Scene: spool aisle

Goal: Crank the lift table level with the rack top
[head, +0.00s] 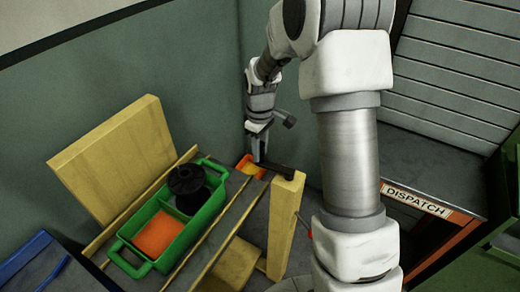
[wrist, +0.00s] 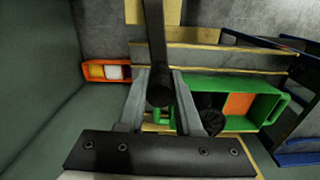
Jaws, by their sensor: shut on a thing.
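A black crank arm (head: 275,169) sits at the top of a pale wooden post (head: 285,228). In the wrist view the crank (wrist: 155,40) comes in from the top and ends in a dark round grip between my fingers. My gripper (head: 259,155) points down at the crank's far end and is shut on it; it also shows in the wrist view (wrist: 161,85). Beside the post, a green tray (head: 118,258) holding a black spool (head: 187,181) and an orange pad (head: 158,235) rests on a wooden-edged surface. I cannot tell whether this surface is level with any rack top.
A small orange box (head: 246,164) with pale contents stands near the wall by my gripper. A wooden panel (head: 117,160) rises behind the tray. A blue bin (head: 35,268) is at lower left. A grey bench with a DISPATCH label (head: 416,202) is at right.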

